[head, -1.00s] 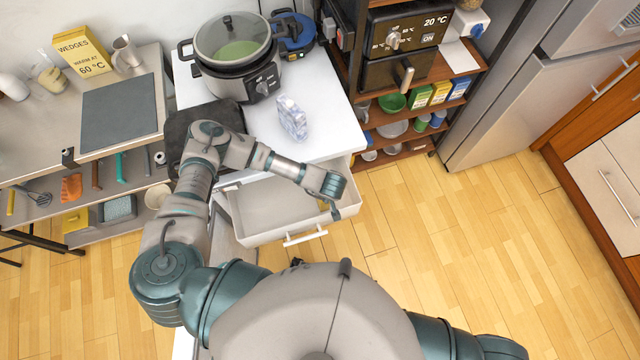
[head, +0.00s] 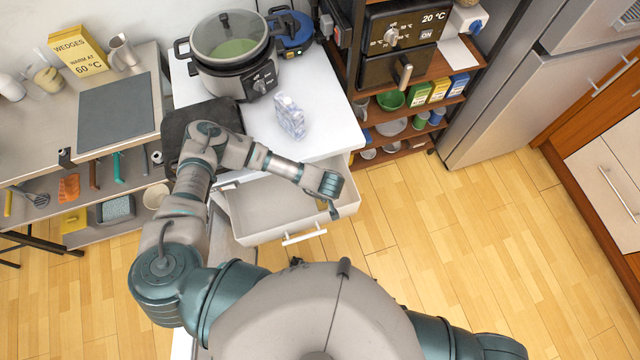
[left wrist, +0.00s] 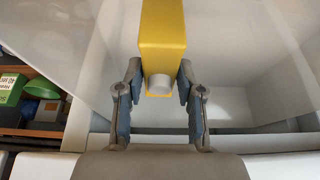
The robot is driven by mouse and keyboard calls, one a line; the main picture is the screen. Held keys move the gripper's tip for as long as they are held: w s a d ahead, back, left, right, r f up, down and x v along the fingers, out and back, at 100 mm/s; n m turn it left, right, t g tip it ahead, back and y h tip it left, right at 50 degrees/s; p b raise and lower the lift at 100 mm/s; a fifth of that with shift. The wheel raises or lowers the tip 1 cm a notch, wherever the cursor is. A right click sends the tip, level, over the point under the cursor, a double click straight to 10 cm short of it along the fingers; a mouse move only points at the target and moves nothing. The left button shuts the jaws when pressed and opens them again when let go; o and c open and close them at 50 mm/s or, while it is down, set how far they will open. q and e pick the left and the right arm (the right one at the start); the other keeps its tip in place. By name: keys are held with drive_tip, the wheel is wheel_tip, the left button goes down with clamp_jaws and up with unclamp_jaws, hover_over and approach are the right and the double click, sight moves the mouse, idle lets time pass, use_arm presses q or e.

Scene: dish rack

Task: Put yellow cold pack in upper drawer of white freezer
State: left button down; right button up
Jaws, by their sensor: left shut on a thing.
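The yellow cold pack (left wrist: 163,30) is between the fingers of my left gripper (left wrist: 160,88) in the left wrist view, with a round white cap at its near end. My left gripper (head: 331,208) is shut on it, over the right part of the open upper drawer (head: 262,222) of the white freezer (head: 335,138). In the head view only a small bit of yellow shows under the gripper. The drawer's white interior looks empty where it shows. My right gripper is not in view.
A wooden shelf (head: 410,140) stands right of the freezer. The floor in front is clear.

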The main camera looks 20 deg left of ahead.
use_arm(q)
drive_tip(key=c, duration=0.8)
unclamp_jaws()
drive_tip(key=shift+a, duration=0.1)
drive_tip(key=shift+o, duration=0.7)
drive_tip(key=shift+a, duration=0.45)
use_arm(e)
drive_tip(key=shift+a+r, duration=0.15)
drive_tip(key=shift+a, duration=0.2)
use_arm(q)
drive_tip(key=v, duration=1.1)
drive_tip(key=shift+s+r, duration=0.15)
drive_tip(key=shift+r, duration=0.2)
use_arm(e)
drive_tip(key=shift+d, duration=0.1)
use_arm(q)
drive_tip(key=shift+d, duration=0.15)
drive_tip(key=shift+c, duration=0.2)
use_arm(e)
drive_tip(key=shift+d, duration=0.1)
use_arm(q)
drive_tip(key=c, duration=1.2)
clamp_jaws()
